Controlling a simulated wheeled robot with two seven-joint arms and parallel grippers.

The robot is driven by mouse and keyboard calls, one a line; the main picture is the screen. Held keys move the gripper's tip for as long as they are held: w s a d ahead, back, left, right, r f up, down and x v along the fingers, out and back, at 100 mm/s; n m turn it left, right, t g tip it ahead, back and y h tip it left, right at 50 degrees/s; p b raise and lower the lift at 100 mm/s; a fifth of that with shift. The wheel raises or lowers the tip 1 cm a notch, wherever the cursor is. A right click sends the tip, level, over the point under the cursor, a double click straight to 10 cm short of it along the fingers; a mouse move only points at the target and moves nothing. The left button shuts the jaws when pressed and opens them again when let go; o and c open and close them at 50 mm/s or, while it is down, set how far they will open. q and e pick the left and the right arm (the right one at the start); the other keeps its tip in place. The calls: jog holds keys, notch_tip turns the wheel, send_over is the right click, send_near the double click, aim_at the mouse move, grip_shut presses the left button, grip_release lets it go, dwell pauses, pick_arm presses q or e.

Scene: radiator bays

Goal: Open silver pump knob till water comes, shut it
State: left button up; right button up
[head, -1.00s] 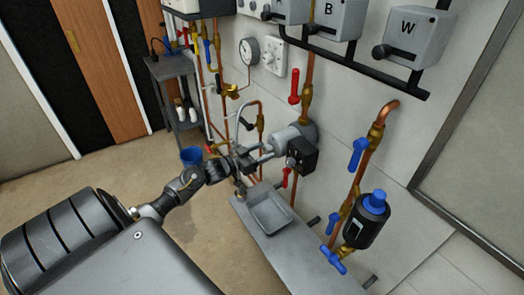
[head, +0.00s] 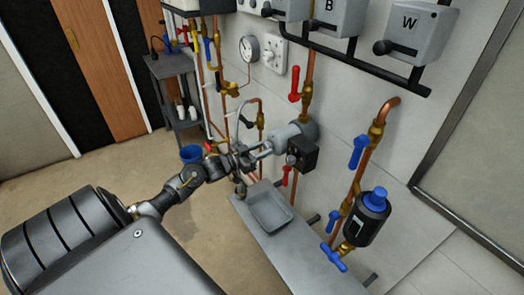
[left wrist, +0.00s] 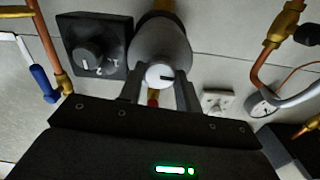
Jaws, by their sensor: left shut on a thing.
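The silver pump (head: 294,136) is a grey cylinder on a copper pipe against the wall, with a black box (head: 303,153) at its side. My left gripper (head: 264,150) reaches it from the left. In the left wrist view, the pump (left wrist: 160,42) is straight ahead, and its round silver knob (left wrist: 158,75) with a dark mark line sits between the fingers of my left gripper (left wrist: 160,88), which are shut on it. A grey tray (head: 287,219) lies below, with no water visible in it. My right gripper is not in view.
A black pump with a blue cap (head: 374,200) and blue valve handles stand to the right. Red levers (head: 295,84) are above and below the silver pump. A gauge (head: 249,48) and switch boxes are above. A grey shelf (head: 172,90) with a blue bucket (head: 191,154) is at left.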

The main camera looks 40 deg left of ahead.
pick_arm(q)
jog(key=m+b, duration=0.2)
jog(key=m, duration=0.2)
jog(key=shift+f, duration=0.15)
jog(key=m+b, duration=0.1)
jog(key=m, duration=0.2)
jog(key=m+b, duration=0.2)
jog(key=m, duration=0.2)
jog(key=shift+b, duration=0.35)
jog(key=shift+m, duration=0.6)
jog(key=shift+b, duration=0.3)
jog(key=o, duration=1)
jog(key=shift+c, duration=0.2)
